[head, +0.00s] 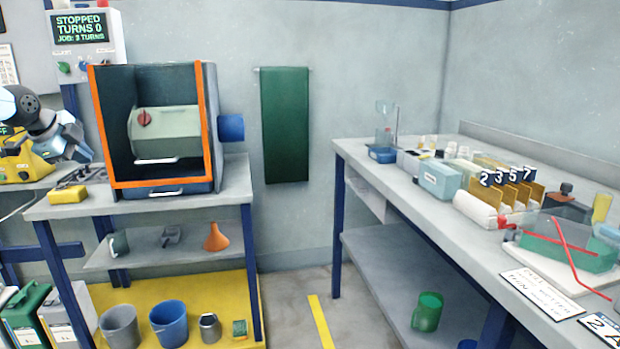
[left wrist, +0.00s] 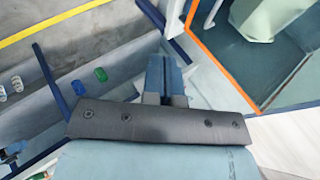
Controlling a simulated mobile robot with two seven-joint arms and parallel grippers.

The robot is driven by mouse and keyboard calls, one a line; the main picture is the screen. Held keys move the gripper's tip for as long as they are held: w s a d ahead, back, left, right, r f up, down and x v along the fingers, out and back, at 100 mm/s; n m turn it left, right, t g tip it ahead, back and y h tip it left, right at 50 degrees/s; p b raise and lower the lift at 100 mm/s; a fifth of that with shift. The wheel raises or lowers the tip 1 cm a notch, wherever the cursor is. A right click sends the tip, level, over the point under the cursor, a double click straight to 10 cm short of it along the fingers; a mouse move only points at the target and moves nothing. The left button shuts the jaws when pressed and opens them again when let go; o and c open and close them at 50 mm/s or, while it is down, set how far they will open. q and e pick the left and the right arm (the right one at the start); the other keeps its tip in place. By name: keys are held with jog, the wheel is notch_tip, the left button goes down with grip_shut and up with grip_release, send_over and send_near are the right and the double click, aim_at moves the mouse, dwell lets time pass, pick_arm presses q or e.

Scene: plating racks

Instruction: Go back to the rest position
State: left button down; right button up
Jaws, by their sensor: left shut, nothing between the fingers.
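My left gripper (head: 80,152) is at the left edge of the head view, with its white and black arm coming in from the left. It hangs in front of a yellow device and left of the orange-edged cabinet, apart from the cabinet in the picture. In the left wrist view my left gripper (left wrist: 165,72) has its two fingers together with nothing between them.
The orange-framed cabinet (head: 205,110) stands open on a grey bench (head: 120,206) holding a yellow block (head: 68,195). A control box (head: 85,40) reads STOPPED, TURNS 0. A crowded table (head: 365,165) stands at right. Floor between is clear.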

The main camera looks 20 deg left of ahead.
pick_arm(q)
jog(key=s+d+f+t+h+p, duration=0.1)
jog(key=s+d+f+h+p, duration=0.15)
jog(key=f+p, duration=0.45)
jog(key=s+d+f+t+h+p, duration=0.1)
jog(key=s+d+f+h+p, duration=0.15)
jog(key=f+p, duration=0.45)
jog(key=s+d+f+n+t+p, duration=0.1)
jog(key=s+d+f+n+p, duration=0.2)
jog(key=s+d+f+p, duration=0.45)
jog(key=s+d+r+n+p, duration=0.2)
jog(key=s+d+p, duration=0.2)
jog(key=d, duration=0.8)
jog(key=s+d+r+n+y+p, duration=0.1)
jog(key=s+d+r+n+p, duration=0.1)
jog(key=s+d+p, duration=0.3)
jog(key=s+d+r+n+p, duration=0.2)
jog(key=s+d+n+p, duration=0.2)
jog(key=d+p, duration=0.7)
jog(key=s+d, duration=0.1)
jog(key=d, duration=0.7)
jog(key=shift+s+r+y, duration=0.25)
jog(key=shift+r+y, duration=0.05)
jog(key=shift+r, duration=0.1)
pick_arm(e)
jog(key=s+d+r+g+h, duration=0.4)
jog(key=d+r+h, duration=0.2)
jog(key=r, duration=0.6)
jog(key=shift+d+m, duration=0.4)
jog(key=shift+d, duration=0.8)
